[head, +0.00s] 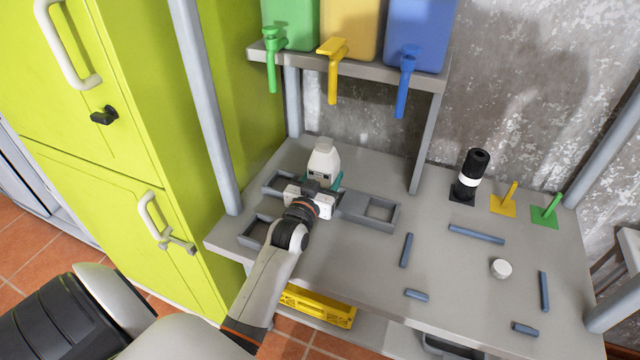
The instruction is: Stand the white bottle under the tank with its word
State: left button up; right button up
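The white bottle (323,156) stands upright on the grey table, with a small dark marking low on its front that is too small to read. My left gripper (325,186) is at the bottle's near side, low down. A teal fingertip shows beside the bottle's right side; the other finger is mostly hidden, so its grip is unclear. Above and behind, a green tank (291,22), a yellow tank (349,28) and a blue tank (418,35) stand on a shelf, each with a tap of its own colour. My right gripper is not in view.
Grey square frames (394,222) lie around the gripper. To the right are a black cylinder with a white band (470,165), yellow (504,205) and green (545,218) plates with sticks, a white round piece (501,268) and several blue-grey bars (476,234). A shelf post (426,140) stands right of the bottle.

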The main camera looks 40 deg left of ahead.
pick_arm(q)
jog(key=shift+w+a+f+b, duration=0.25)
jog(key=shift+w+f+b, duration=0.6)
jog(key=shift+w+f, duration=0.2)
jog(key=shift+w+a+f+b, duration=0.25)
jog(key=shift+w+f+b, duration=0.6)
jog(key=shift+w+f, duration=0.15)
jog(key=o, duration=1.2)
jog(key=v, duration=1.2)
